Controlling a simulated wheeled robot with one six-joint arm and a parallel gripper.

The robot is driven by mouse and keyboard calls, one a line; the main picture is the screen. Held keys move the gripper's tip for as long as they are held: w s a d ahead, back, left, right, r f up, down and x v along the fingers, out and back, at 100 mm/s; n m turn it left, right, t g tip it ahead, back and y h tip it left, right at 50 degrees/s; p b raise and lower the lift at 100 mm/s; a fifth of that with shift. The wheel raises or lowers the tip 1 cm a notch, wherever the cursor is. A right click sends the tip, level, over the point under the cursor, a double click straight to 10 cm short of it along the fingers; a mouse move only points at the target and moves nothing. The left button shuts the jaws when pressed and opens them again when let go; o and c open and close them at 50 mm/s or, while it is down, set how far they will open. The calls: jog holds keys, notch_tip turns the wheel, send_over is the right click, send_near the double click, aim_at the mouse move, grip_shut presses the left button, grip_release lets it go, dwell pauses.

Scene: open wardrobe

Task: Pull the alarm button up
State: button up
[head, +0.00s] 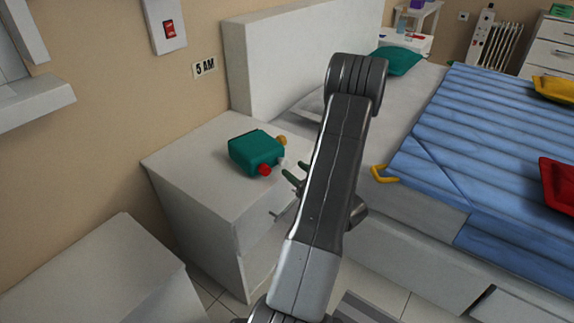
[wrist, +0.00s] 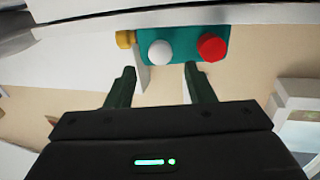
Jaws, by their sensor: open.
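A teal alarm box (head: 254,150) sits on top of the white nightstand (head: 190,165). It carries a red knob (head: 264,169), a yellow knob (head: 281,140) and a small white knob between them. I cannot tell which of these is the alarm button. My gripper (head: 296,173) is open and empty, just to the right of the box. In the wrist view, the white knob (wrist: 160,52) lies ahead between the two green fingertips (wrist: 160,70), with the red knob (wrist: 212,47) to its right and the yellow knob (wrist: 125,39) to its left. The fingers appear apart from the knobs.
A bed with a blue cover (head: 470,140) stands to the right, behind my arm. A yellow handle (head: 384,174) is near its edge. A white surface (head: 100,270) is at front left.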

aim_at(285, 163)
jog(key=shift+x, duration=2.4)
jog(key=shift+c, duration=0.3)
